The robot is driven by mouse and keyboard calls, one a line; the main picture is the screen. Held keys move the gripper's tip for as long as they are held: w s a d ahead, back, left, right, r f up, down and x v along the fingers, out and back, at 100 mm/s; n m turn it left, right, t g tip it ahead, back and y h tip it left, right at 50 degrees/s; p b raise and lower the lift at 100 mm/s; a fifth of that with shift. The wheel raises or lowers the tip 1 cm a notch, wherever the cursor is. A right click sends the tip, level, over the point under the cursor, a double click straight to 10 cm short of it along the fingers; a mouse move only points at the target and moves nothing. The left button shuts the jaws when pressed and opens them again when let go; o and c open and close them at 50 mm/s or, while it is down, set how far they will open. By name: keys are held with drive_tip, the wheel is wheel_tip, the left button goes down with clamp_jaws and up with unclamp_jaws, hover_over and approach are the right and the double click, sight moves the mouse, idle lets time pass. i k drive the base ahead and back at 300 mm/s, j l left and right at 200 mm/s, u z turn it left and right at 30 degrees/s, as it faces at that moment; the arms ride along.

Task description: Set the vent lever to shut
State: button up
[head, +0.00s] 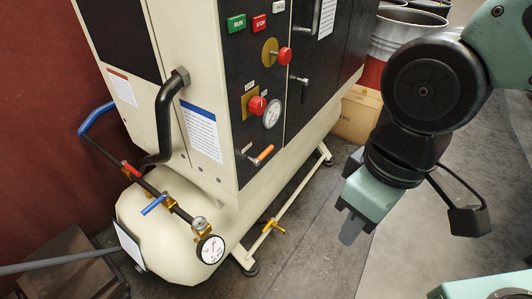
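The cream compressor cabinet (205,95) stands on a cream tank (160,235). No label that I can read names the vent lever. An orange-handled lever (262,155) is low on the black front panel, its handle pointing up and right. A blue lever (154,205) is on the pipe above the tank, and a larger blue handle (95,116) is at the pipe's far end. A small yellow valve handle (273,227) is below the tank. My gripper (351,231) points down, right of the machine and apart from it. Only one grey finger shows clearly.
The front panel also has a red knob (257,105), a gauge (272,114), a red button (285,55) and a door handle (300,80). A second gauge (210,249) is on the pipe. A cardboard box (358,113) and drums (400,35) stand behind. Floor between is clear.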

sight(256, 162)
drive_tip(key=i+l+u, duration=0.1)
drive_tip(key=l+u, duration=0.65)
